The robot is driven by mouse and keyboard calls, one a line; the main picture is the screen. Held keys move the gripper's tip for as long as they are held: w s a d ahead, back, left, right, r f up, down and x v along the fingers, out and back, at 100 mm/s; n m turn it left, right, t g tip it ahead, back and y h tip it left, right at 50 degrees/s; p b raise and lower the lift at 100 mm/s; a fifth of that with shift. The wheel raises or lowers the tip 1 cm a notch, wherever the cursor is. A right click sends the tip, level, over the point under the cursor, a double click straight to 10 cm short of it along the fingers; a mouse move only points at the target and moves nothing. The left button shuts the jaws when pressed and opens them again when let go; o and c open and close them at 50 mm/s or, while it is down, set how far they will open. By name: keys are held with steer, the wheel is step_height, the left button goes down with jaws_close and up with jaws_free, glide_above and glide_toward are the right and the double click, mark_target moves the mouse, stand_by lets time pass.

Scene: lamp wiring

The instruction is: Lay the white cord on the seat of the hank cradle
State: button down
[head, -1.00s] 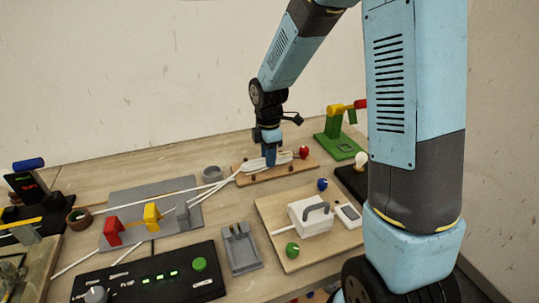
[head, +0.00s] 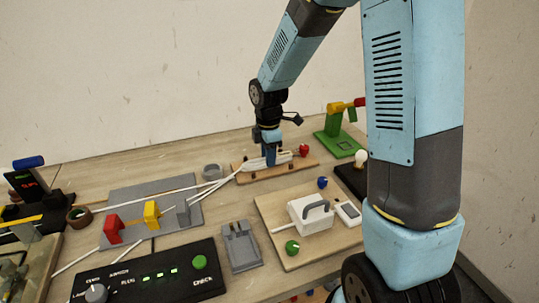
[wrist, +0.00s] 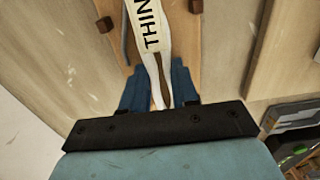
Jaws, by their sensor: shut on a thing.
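The white cord (head: 252,166) is a bundled hank at the hank cradle, a long wooden board (head: 304,166) with small brown pegs and a red knob at its far right end. My gripper (head: 269,161) points down over the cradle and is shut on the hank. In the wrist view its blue fingers (wrist: 160,88) stand either side of the white cord (wrist: 166,50), which carries a pale label reading "THIN". The hank lies along the board, low between the pegs. Whether its underside touches the seat is hidden.
White strands run left from the hank to a grey plate (head: 125,194) with red, yellow and grey clips. A wooden board with a white box (head: 310,215) is in front. A green stand (head: 340,145) is at the back right.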

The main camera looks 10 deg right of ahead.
steer(key=c, duration=0.8)
jaws_free()
steer(key=shift+r, duration=0.1)
step_height(320, 180, up, 13)
steer(key=s+d+r+m+t, duration=0.2)
steer(key=s+d+r+m, duration=0.1)
steer(key=s+m, duration=0.3)
steer(key=s+d+r+m+t, duration=0.1)
steer(key=s+d+r+m, duration=0.3)
steer(key=s+m, duration=0.3)
steer(key=s+d+r+m+t, duration=0.2)
steer(key=s+d+r+m, duration=0.2)
steer(key=s+m, duration=0.3)
steer(key=shift+s+d+r+t, duration=0.1)
steer(key=shift+s+d, duration=0.2)
steer(key=shift+s, duration=0.3)
steer(key=shift+s+d+f+t, duration=0.1)
steer(key=shift+s+d, duration=0.15)
steer(key=shift+s, duration=0.35)
steer(key=shift+s+d+r+t, duration=0.1)
steer(key=shift+s+d, duration=0.2)
steer(key=shift+s, duration=0.3)
